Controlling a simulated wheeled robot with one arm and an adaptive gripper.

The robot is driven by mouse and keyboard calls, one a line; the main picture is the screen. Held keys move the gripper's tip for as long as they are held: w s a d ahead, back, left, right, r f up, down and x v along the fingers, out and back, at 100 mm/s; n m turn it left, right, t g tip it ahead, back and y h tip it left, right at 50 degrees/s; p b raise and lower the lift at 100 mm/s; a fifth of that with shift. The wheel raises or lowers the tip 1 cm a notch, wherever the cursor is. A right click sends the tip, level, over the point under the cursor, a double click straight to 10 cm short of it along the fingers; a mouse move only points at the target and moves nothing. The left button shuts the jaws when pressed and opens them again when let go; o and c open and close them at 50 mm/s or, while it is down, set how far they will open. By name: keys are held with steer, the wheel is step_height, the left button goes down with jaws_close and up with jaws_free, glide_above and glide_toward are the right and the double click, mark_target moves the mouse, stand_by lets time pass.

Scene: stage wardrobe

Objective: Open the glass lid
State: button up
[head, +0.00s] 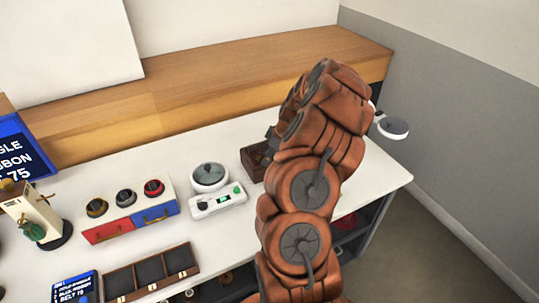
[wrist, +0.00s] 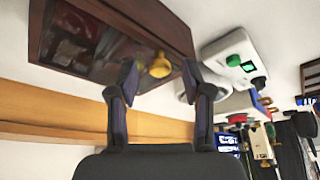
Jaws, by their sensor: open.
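A dark brown wooden box with a glass lid (wrist: 85,40) fills the upper left of the wrist view. A gold knob (wrist: 160,67) is at its edge. In the head view, the box (head: 252,163) stands on the white table, partly hidden behind my arm. My gripper (wrist: 159,82) is open, one dark finger on each side of the knob in the picture. I cannot tell whether a finger touches the knob. The lid looks closed. In the head view my arm hides most of the gripper.
A white scale with a round pan (head: 210,178) stands left of the box. Further left are a small chest (head: 128,212) with red and blue drawers and round items on top, and an open compartment tray (head: 150,275). A wooden ledge (head: 200,95) runs behind the table.

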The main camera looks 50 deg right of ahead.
jaws_close()
stand_by(0.6)
